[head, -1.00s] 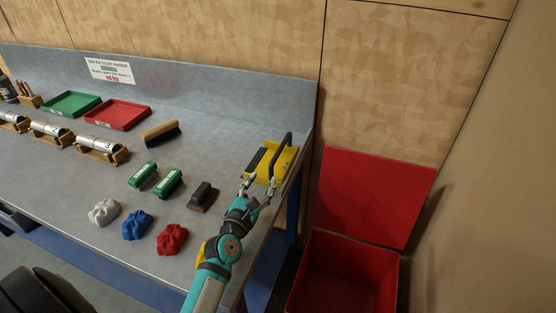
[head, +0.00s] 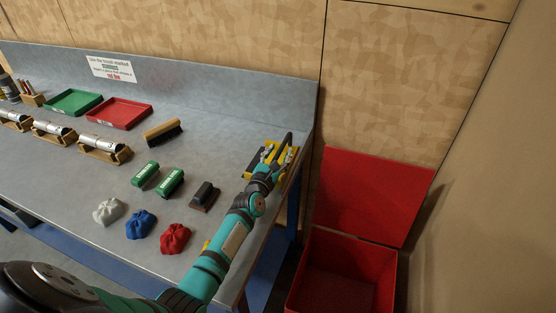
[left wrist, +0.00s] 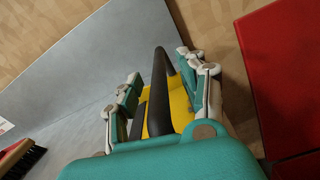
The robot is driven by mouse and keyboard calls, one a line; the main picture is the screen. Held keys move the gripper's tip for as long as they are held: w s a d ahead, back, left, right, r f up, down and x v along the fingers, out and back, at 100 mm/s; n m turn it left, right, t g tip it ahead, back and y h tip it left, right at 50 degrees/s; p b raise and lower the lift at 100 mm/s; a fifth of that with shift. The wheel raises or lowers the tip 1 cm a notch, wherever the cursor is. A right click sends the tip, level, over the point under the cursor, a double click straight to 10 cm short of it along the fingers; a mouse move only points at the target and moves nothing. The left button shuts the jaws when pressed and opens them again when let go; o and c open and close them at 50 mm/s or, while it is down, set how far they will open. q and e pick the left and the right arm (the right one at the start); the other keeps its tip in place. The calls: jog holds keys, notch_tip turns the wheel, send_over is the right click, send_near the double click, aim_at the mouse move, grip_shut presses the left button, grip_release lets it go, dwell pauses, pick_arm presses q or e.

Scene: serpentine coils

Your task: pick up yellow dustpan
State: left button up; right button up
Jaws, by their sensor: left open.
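The yellow dustpan (head: 252,163) lies at the right end of the grey bench, mostly hidden in the head view by my left gripper (head: 276,153). In the left wrist view the dustpan (left wrist: 180,103) shows yellow below its raised black handle (left wrist: 159,92). My left gripper (left wrist: 160,90) is open, with one finger on each side of the handle. I cannot tell whether the fingers touch it. My right gripper is not in view.
A red open bin (head: 345,275) stands right of the bench. A brush (head: 163,132), green blocks (head: 170,182), a dark block (head: 204,195) and cloth bags (head: 175,238) lie left of my arm. Red (head: 119,113) and green trays (head: 73,102) sit further back.

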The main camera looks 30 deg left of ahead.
pick_arm(q)
grip_shut()
jog(key=shift+r, duration=0.15)
dwell(0.4)
notch_tip(320, 180, up, 10)
jog(key=shift+f+p, duration=0.1)
jog(key=shift+p, duration=0.65)
notch_tip(320, 180, up, 6)
jog(key=p, duration=0.6)
